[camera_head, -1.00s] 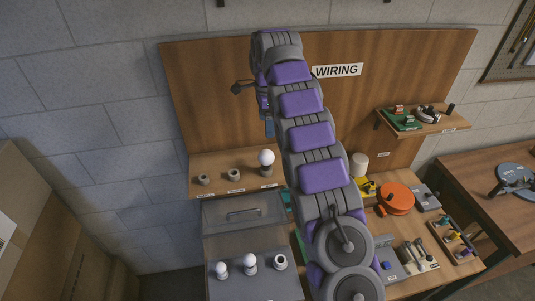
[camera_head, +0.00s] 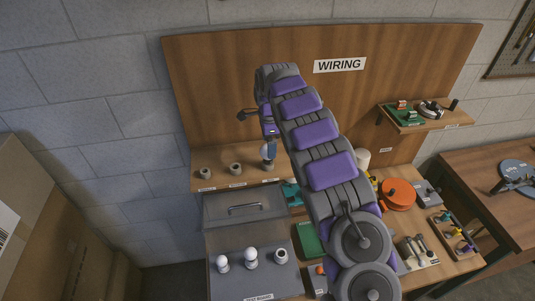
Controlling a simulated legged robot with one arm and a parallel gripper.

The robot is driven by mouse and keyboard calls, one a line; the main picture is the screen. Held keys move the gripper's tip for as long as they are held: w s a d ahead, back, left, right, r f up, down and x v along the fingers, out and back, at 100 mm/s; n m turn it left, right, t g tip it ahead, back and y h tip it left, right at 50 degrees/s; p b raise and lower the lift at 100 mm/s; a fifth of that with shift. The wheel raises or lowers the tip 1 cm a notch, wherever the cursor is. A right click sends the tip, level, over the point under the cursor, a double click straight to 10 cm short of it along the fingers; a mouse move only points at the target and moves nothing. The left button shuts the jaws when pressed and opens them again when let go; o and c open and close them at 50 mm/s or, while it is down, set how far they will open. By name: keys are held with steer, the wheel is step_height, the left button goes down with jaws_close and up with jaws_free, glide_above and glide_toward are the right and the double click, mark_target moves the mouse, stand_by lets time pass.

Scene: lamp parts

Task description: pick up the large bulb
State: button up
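On the wooden shelf, a white bulb (camera_head: 264,153) sits upright in the rightmost of three grey sockets (camera_head: 268,166). My gripper (camera_head: 269,150) is down at this bulb and covers most of it. Whether its fingers are apart or touch the bulb is hidden. Two more white bulbs stand on the grey board in front: a smaller one (camera_head: 222,262) at the left and a somewhat bigger one (camera_head: 251,255) beside it. Which bulb is the large one is not labelled legibly.
Two empty sockets (camera_head: 235,168) stand left on the shelf. An empty socket (camera_head: 281,256) is on the grey board. A grey lid with a handle (camera_head: 245,208) lies between board and shelf. An orange reel (camera_head: 397,195) and tools are to the right, beyond my arm.

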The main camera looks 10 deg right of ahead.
steer(key=shift+f+p, duration=0.7)
steer(key=shift+f, duration=2.1)
steer(key=shift+s, duration=0.1)
steer(key=shift+c, duration=0.5)
steer(key=c, duration=0.8)
steer(key=shift+r, duration=0.15)
